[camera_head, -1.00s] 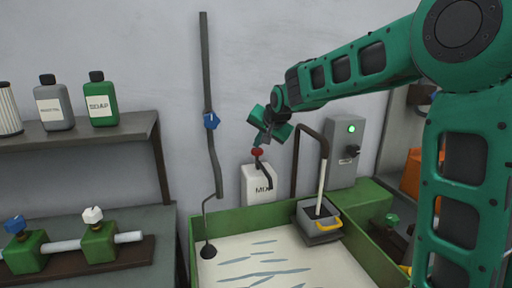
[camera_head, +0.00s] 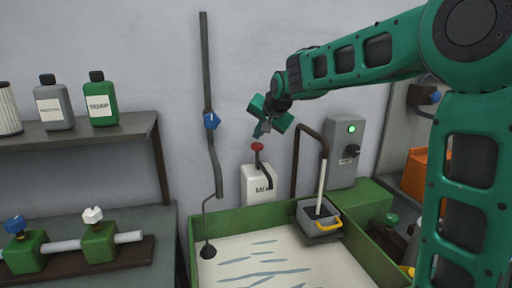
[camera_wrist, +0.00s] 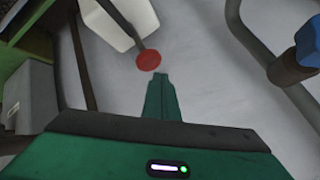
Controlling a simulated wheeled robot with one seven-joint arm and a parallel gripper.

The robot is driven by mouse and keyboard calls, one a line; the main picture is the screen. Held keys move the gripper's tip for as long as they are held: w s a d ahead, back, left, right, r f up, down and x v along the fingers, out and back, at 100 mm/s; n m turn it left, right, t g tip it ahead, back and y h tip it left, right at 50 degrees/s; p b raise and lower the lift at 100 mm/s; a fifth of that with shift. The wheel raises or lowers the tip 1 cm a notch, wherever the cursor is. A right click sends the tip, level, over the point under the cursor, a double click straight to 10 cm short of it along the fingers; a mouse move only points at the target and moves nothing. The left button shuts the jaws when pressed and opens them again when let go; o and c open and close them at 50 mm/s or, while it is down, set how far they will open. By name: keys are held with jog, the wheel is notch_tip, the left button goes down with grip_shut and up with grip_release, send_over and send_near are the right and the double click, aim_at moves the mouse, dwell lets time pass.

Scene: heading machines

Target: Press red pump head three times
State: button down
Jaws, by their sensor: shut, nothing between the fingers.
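The red pump head (camera_head: 257,147) tops a dark stem on a white bottle (camera_head: 257,185) marked "MIX", by the wall behind the green basin. My gripper (camera_head: 259,133) is shut and empty, a little above the red pump head, with a small gap between them in the head view. In the wrist view the red pump head (camera_wrist: 149,61) lies just beyond the tips of my shut green fingers (camera_wrist: 162,76). The white bottle (camera_wrist: 112,22) shows behind it at the top, partly cut off.
A pipe with a blue valve (camera_head: 211,120) runs down the wall left of the bottle. A curved brown pipe (camera_head: 296,160) and a grey control box (camera_head: 346,150) stand to its right.

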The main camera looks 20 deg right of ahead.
jog(key=shift+r, duration=2.5)
dwell(0.9)
jog(key=s+d+f+n+g, duration=0.1)
jog(key=s+d+f+n, duration=0.1)
jog(key=s+f, duration=0.6)
jog(key=s+d+f+n+g+h, duration=0.1)
jog(key=s+d+f+n+g, duration=0.15)
jog(key=s, duration=0.85)
jog(key=s+d+f+n+g, duration=0.1)
jog(key=s+d+f+n, duration=0.1)
jog(key=s+f, duration=0.6)
jog(key=s+d+f+m+g, duration=0.1)
jog(key=s+d, duration=0.4)
jog(key=s, duration=0.6)
jog(key=s+d+f+m+g, duration=0.1)
jog(key=s+d+m+g, duration=0.2)
jog(key=s, duration=0.8)
jog(key=shift+d+f+m+g, duration=0.4)
jog(key=shift+d+m, duration=0.15)
jog(key=shift+d, duration=0.6)
jog(key=shift+w, duration=0.1)
